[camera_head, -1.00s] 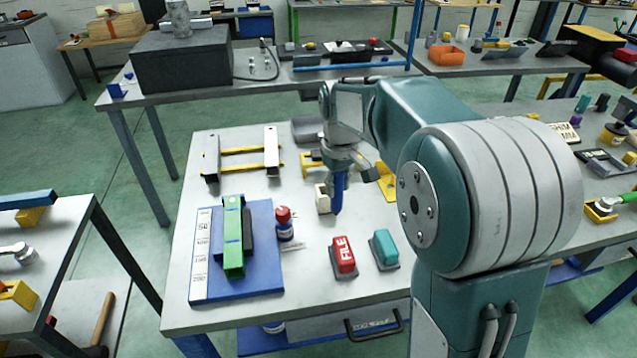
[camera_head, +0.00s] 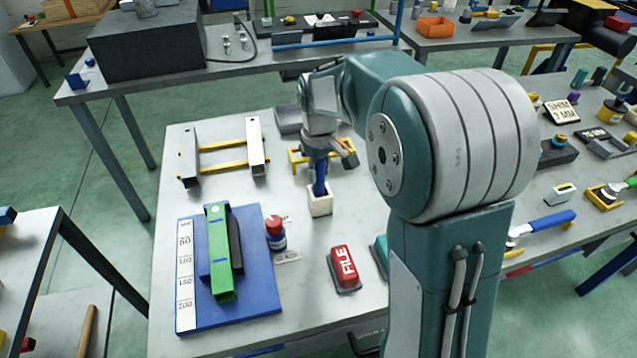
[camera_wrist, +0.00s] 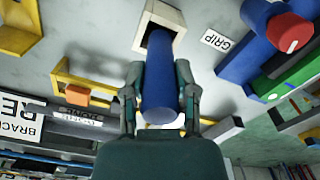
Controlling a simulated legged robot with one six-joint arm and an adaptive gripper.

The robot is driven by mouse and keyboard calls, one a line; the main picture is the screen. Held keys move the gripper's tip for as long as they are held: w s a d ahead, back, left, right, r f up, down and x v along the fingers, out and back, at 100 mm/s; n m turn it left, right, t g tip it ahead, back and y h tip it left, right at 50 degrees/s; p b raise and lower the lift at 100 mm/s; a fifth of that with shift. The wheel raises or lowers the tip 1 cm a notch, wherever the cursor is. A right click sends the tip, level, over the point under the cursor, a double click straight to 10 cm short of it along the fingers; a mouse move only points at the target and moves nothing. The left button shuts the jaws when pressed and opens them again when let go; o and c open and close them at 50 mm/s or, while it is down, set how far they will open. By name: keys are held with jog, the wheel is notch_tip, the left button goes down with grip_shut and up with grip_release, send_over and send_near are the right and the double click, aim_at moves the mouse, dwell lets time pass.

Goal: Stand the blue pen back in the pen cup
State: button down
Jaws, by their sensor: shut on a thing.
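The blue pen (camera_head: 320,178) is held upright in my gripper (camera_head: 320,158), directly above the pen cup. The pen cup (camera_head: 320,205) is a small cream square holder standing on the grey bench. The pen's lower end reaches the cup's mouth and appears to be inside it; how deep I cannot tell. In the wrist view, the two fingers of my gripper (camera_wrist: 159,88) press on both sides of the thick blue pen (camera_wrist: 158,70). The cup (camera_wrist: 148,20) shows its dark opening around the pen's far end.
A blue board (camera_head: 262,290) with a green channel lies to the left. A yellow bracket (camera_head: 296,157) stands close behind the cup. Bare bench lies left of the cup.

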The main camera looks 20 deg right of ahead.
aim_at(320, 182)
jog(key=f, duration=0.3)
jog(key=shift+d+f, duration=0.2)
jog(key=shift+f, duration=0.05)
jog(key=shift+a+f, duration=0.1)
jog(key=shift+f, duration=0.05)
jog(key=shift+c, duration=2)
grip_release()
